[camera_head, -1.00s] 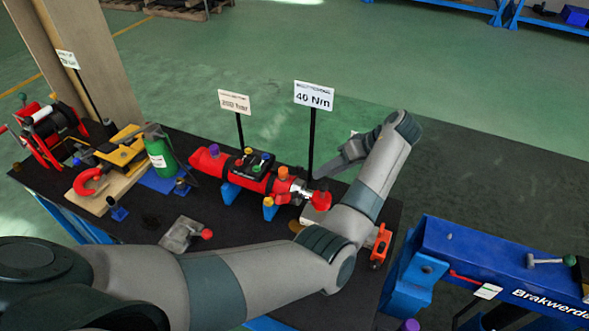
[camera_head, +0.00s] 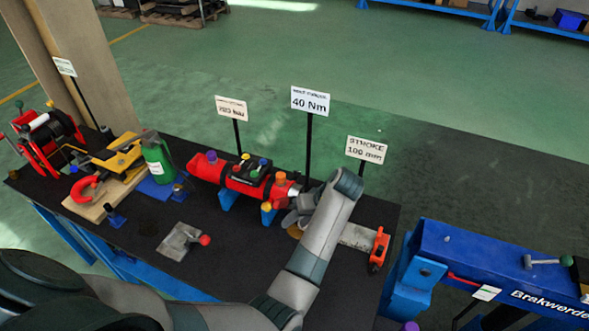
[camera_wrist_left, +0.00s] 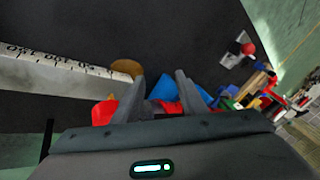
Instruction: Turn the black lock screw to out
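The red cylinder (camera_head: 207,167) lies on blue supports on the dark table, with a black block (camera_head: 248,175) of coloured knobs on top. My left gripper (camera_head: 293,217) is at its right end, and my wrist covers that end. In the left wrist view the two fingers of the left gripper (camera_wrist_left: 162,92) stand apart. Red parts (camera_wrist_left: 170,107) show between and behind them, and a red piece (camera_wrist_left: 102,113) shows left of the left finger. I cannot make out the black lock screw in either view now. My right gripper is not in view.
A steel scale (camera_head: 358,237) with an orange-red end piece (camera_head: 379,247) lies right of my wrist. It also shows in the left wrist view (camera_wrist_left: 60,75). Sign posts, including the 40 Nm sign (camera_head: 310,101), stand behind the cylinder. A metal plate (camera_head: 180,240) lies in front.

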